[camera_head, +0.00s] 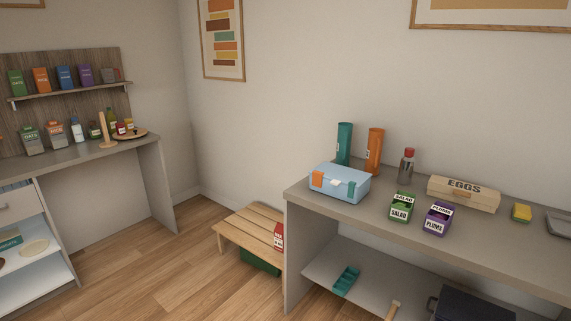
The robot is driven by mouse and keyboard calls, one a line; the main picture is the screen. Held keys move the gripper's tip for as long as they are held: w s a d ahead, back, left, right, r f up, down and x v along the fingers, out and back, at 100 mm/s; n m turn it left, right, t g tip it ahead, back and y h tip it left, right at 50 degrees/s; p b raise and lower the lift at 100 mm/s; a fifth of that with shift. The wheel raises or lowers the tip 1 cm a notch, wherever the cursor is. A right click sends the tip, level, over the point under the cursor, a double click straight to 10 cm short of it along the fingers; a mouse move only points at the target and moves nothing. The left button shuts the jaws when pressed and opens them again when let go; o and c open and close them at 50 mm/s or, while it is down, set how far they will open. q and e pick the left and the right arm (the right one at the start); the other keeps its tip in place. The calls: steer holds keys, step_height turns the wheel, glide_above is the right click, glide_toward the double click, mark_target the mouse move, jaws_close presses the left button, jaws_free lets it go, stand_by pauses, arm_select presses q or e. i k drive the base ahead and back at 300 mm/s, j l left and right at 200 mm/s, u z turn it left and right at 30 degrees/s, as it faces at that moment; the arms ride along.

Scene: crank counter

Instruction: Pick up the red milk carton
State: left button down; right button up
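A small red and white carton (279,237) stands on the right end of a low slatted wooden bench (248,228). Its right part is hidden behind the side panel of the grey counter, and its label is too small to read. I cannot tell for sure that it is the milk carton. Neither of my grippers shows in this view.
The grey counter (470,240) at right holds a blue case (340,186), tubes, a bottle, salad and plums boxes and an eggs box (463,194). A green bin (260,262) sits under the bench. Another counter (85,153) stands at left. The wooden floor (150,270) between is clear.

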mark_target(278, 232)
steer(key=i+j+z, duration=0.1)
steer(key=i+j, duration=0.15)
steer(key=i+j+z, duration=0.1)
steer(key=j, duration=0.35)
steer(key=i+j+z, duration=0.1)
steer(key=i+j, duration=0.2)
steer(key=i+j+z, duration=0.15)
steer(key=z, duration=0.2)
steer(key=i+j+z, duration=0.15)
steer(key=z, duration=0.2)
steer(key=i+j+z, duration=0.15)
steer(key=z, duration=0.2)
steer(key=i+j+z, duration=0.1)
steer(key=j, duration=0.2)
steer(key=i+j+z, duration=0.15)
steer(key=j, duration=0.2)
steer(key=i+j+z, duration=0.1)
steer(key=j, duration=0.2)
steer(key=i+j, duration=0.15)
steer(key=j, duration=0.2)
steer(key=i+j, duration=0.1)
steer(key=j, duration=0.25)
steer(key=i+j, duration=0.15)
steer(key=j, duration=0.25)
steer(key=i+j+z, duration=0.1)
steer(key=j, duration=0.25)
steer(key=i+j, duration=0.15)
steer(key=j, duration=0.2)
steer(key=i+j, duration=0.1)
steer(key=j, duration=0.25)
